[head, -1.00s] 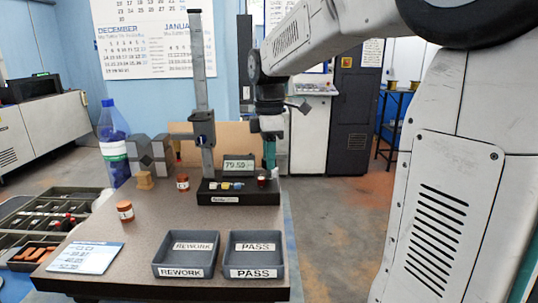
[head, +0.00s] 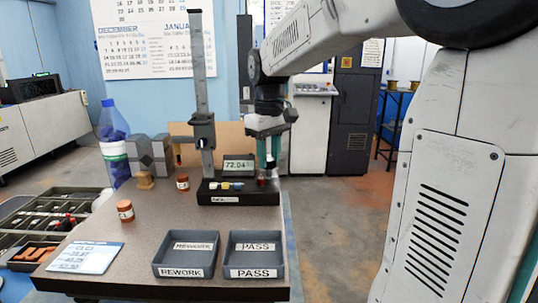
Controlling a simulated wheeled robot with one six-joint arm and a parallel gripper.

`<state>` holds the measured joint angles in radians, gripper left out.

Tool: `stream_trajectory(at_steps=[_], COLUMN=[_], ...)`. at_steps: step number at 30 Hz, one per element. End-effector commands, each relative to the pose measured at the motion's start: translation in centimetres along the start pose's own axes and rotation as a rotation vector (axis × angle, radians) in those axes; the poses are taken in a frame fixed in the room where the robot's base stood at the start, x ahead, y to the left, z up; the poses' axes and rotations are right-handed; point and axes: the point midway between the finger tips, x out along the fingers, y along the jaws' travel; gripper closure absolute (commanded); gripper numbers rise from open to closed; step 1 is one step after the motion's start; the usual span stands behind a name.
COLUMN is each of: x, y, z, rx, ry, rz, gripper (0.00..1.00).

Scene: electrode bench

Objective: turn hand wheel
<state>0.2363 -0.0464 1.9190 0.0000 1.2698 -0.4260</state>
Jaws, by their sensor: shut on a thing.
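The small dark red hand wheel (head: 262,181) sits at the right end of the base. My gripper (head: 267,176) points straight down there, its teal fingers shut on the wheel. The fingers partly hide the wheel, so the exact grip is hard to see.
Grey trays marked REWORK (head: 185,257) and PASS (head: 255,256) lie at the bench front. Small copper-coloured cylinders (head: 125,211), grey blocks (head: 150,156), a blue bottle (head: 113,150) and a note card (head: 87,257) stand or lie to the left. The bench middle is clear.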

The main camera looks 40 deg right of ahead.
Motion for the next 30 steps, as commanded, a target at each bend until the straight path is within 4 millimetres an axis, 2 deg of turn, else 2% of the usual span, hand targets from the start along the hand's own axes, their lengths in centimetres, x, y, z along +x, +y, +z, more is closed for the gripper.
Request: stream_trajectory(at_steps=[30], x=[-0.13], y=[0.04], z=[-0.10], rx=[0.964], ry=[0.005], rz=[0.000], gripper=[0.91])
